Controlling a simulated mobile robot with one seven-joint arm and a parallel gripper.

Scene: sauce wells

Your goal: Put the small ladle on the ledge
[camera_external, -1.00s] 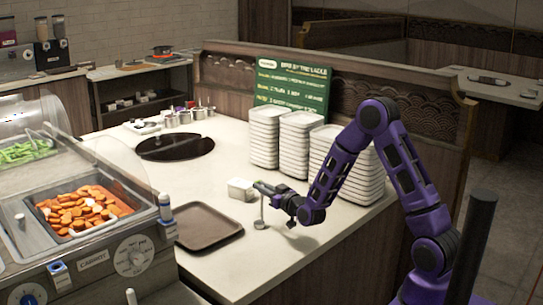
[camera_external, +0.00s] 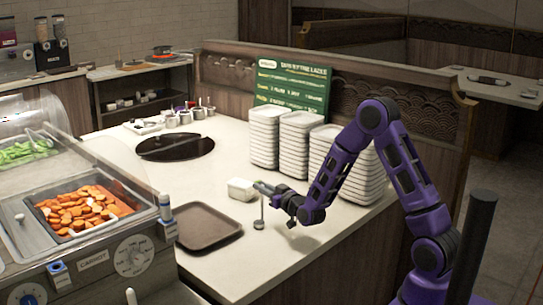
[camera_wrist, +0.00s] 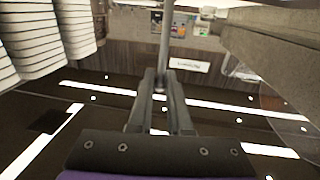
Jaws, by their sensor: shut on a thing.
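The small ladle (camera_external: 262,209) hangs nearly upright from my gripper, its thin handle up and its small round bowl down, low over the pale counter (camera_external: 285,262). I cannot tell whether the bowl touches the counter. My gripper (camera_external: 264,189) is shut on the handle. In the wrist view the handle (camera_wrist: 166,45) stands between the fingertips of my gripper (camera_wrist: 161,92); the bowl is not clear there. A wooden partition with a ledge-like top edge (camera_external: 345,64) runs along the back of the counter. I cannot tell for sure which surface is the ledge.
A white tub (camera_external: 241,189) stands just left of my gripper. A brown tray (camera_external: 208,226) lies further left. A dark round plate (camera_external: 175,147) and metal sauce pots (camera_external: 185,116) are further back.

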